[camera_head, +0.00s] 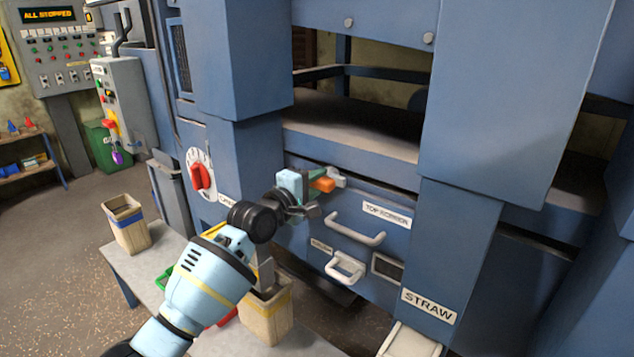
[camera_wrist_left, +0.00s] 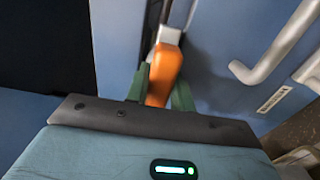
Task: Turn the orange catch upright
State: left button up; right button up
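The orange catch (camera_head: 323,184) is on the blue machine front, above the drawer labelled TOP SCREEN. In the head view it lies roughly sideways, with a pale grey piece at its far end. My left gripper (camera_head: 312,178) reaches it from the left. In the left wrist view the orange catch (camera_wrist_left: 163,72) sits between the two green fingers (camera_wrist_left: 162,92), which appear closed against its sides. The fingers cover part of its near end. My right gripper is not in view.
The TOP SCREEN drawer handle (camera_head: 355,229) and a lower white handle (camera_head: 345,267) stick out below the catch. A red rotary knob (camera_head: 202,178) is to the left. A low table (camera_head: 150,262) with wooden bins stands below my left arm.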

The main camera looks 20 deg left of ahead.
pick_arm(q)
jog(key=shift+c, duration=1.3)
